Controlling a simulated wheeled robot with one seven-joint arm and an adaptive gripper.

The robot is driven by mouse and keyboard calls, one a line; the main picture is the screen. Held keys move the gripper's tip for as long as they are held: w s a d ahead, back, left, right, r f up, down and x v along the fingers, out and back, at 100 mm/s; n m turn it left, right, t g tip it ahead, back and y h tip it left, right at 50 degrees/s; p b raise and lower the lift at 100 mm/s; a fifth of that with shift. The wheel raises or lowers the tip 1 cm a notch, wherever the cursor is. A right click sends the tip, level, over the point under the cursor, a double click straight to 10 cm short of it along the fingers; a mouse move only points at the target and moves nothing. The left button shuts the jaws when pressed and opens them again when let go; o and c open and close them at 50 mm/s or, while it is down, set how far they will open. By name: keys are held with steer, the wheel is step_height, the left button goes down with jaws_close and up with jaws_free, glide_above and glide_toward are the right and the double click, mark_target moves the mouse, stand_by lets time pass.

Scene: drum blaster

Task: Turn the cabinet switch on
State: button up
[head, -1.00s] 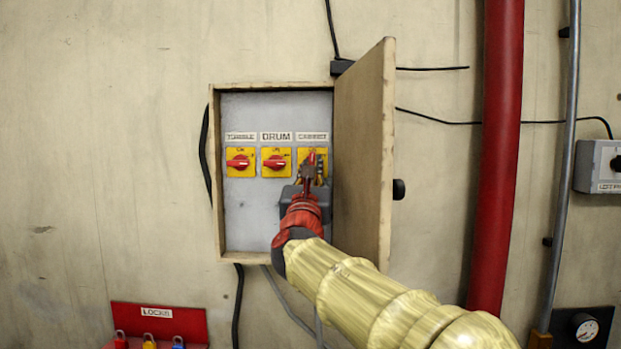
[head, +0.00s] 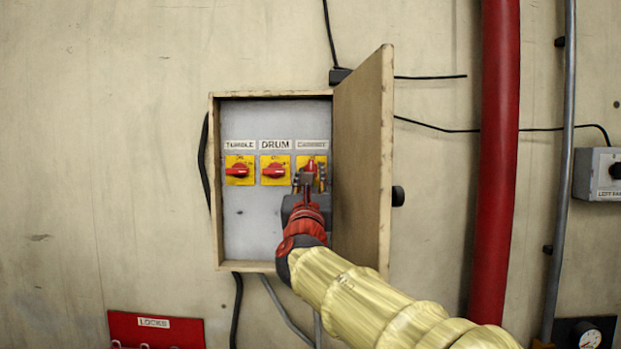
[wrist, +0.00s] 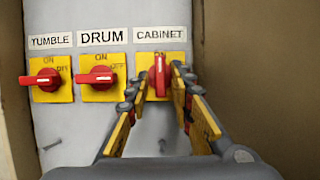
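The cabinet switch (head: 311,162) is the right one of three in the open wall box, under the CABINET label (wrist: 159,34). In the wrist view its red handle (wrist: 160,76) stands upright on a yellow plate, pointing up toward the label. Its plate markings are mostly hidden. My gripper (wrist: 160,72) is open in front of it, with one finger on each side of the handle. Gaps show between handle and fingertips; I see no clear contact. In the head view my gripper (head: 309,180) covers the lower part of the switch.
The open box door (head: 362,160) stands just right of my arm. A red pipe (head: 495,160) runs farther right.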

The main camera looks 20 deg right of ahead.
steer(key=shift+o, duration=0.4)
steer(key=v, duration=1.2)
